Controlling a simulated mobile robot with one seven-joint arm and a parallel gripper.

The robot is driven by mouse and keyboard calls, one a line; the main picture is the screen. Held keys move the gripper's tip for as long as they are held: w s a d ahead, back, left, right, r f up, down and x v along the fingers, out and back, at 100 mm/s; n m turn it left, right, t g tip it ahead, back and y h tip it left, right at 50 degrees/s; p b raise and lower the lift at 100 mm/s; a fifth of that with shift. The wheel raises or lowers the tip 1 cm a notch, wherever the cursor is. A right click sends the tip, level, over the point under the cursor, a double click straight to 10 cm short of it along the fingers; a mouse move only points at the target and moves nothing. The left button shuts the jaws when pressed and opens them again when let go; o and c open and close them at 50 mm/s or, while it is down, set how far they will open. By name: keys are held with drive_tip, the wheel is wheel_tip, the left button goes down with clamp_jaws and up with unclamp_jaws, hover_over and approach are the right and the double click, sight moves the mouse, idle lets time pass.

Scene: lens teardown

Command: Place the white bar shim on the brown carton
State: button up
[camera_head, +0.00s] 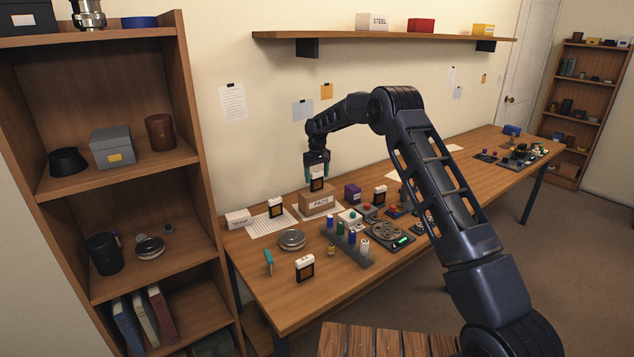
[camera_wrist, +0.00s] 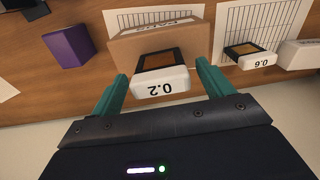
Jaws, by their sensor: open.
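The white-topped bar shim (camera_wrist: 161,82), marked 0.2, has a dark frame and a brown window. It stands upright on the brown carton (camera_wrist: 195,40), and it also shows in the head view (camera_head: 317,185). My gripper (camera_head: 317,175) is directly above the carton. Its teal fingers in the wrist view (camera_wrist: 162,72) are open, one on each side of the shim, with gaps visible between them and it.
Another shim, marked 0.6 (camera_wrist: 250,58), stands on a printed sheet (camera_head: 265,223) beside the carton. A purple box (camera_head: 352,194) and another white-topped shim (camera_head: 380,196) stand on the other side. A grey rack of small cylinders (camera_head: 347,244) lies in front.

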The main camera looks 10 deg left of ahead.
wheel_tip(320, 180, up, 8)
drive_tip(key=shift+r, duration=0.25)
drive_tip(key=shift+d+r, duration=0.15)
drive_tip(key=shift+r, duration=0.05)
drive_tip(key=s+d+r+m+t, duration=0.1)
drive_tip(key=s+d+r, duration=0.65)
drive_tip(key=d, duration=0.25)
drive_tip(key=s+d+r+m+t, duration=0.1)
drive_tip(key=s+d+r+m, duration=0.1)
drive_tip(key=s+d+r, duration=0.55)
drive_tip(key=s+d+r+m, duration=0.1)
drive_tip(key=s+d+r, duration=0.6)
drive_tip(key=d, duration=0.6)
drive_tip(key=s+d+m+t, duration=0.1)
drive_tip(key=s+d, duration=0.5)
drive_tip(key=s, duration=0.2)
drive_tip(key=s+d+m+t, duration=0.1)
drive_tip(key=s+d+m, duration=0.1)
drive_tip(key=s+d, duration=0.45)
drive_tip(key=s+d+f+m, duration=0.1)
drive_tip(key=s+d+f, duration=0.1)
drive_tip(key=s, duration=0.6)
drive_tip(key=s+d+f+m, duration=0.1)
drive_tip(key=s+f, duration=0.3)
drive_tip(key=s, duration=0.5)
drive_tip(key=shift+d+f+t, duration=0.3)
drive_tip(key=shift+d, duration=0.2)
